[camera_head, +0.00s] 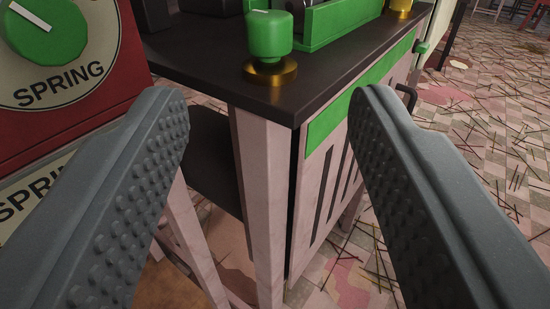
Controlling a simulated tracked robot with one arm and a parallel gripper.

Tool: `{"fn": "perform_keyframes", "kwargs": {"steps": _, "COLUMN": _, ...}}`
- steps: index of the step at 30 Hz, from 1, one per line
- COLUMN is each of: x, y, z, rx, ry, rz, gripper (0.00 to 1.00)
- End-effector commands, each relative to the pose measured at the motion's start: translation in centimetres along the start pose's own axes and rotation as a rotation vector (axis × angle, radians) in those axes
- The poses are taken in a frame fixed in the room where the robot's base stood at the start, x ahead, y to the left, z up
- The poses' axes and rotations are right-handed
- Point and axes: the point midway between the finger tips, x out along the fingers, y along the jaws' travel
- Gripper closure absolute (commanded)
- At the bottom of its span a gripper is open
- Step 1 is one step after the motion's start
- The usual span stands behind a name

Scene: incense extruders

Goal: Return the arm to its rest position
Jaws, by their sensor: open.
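My gripper (270,112) is open and empty. Its two grey studded fingers come in from the lower left and lower right, wide apart. Between and beyond them stands a pale pink table or cabinet (262,190) with a dark top and a green front strip. A green knob (269,36) on a brass base (270,72) stands at the near corner of the top. The fingers appear apart from it; nothing is between the jaws. The rest of my arm is not in view.
A red panel (105,75) with a green dial (45,28) marked SPRING is close at the left. A green tray (335,22) sits on the dark top. A black handle (407,97) is on the cabinet's right. Thin sticks lie scattered on the patterned floor (480,130).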

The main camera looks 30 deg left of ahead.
Motion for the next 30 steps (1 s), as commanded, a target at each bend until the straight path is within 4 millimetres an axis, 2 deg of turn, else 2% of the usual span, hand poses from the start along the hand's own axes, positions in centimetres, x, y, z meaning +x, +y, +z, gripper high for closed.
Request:
{"fn": "perform_keyframes", "kwargs": {"steps": 19, "x": 0.2, "y": 0.2, "z": -0.4, "rx": -0.006, "ry": 0.004, "rz": -0.005, "gripper": 0.52}}
{"fn": "perform_keyframes", "kwargs": {"steps": 25, "x": 3.2, "y": 1.7, "z": -2.7, "rx": -0.056, "ry": -0.007, "rz": -0.055, "gripper": 0.52}}
{"fn": "perform_keyframes", "kwargs": {"steps": 30, "x": 6.6, "y": 4.5, "z": -6.2, "rx": -0.125, "ry": -0.035, "rz": -0.087, "gripper": 0.52}}
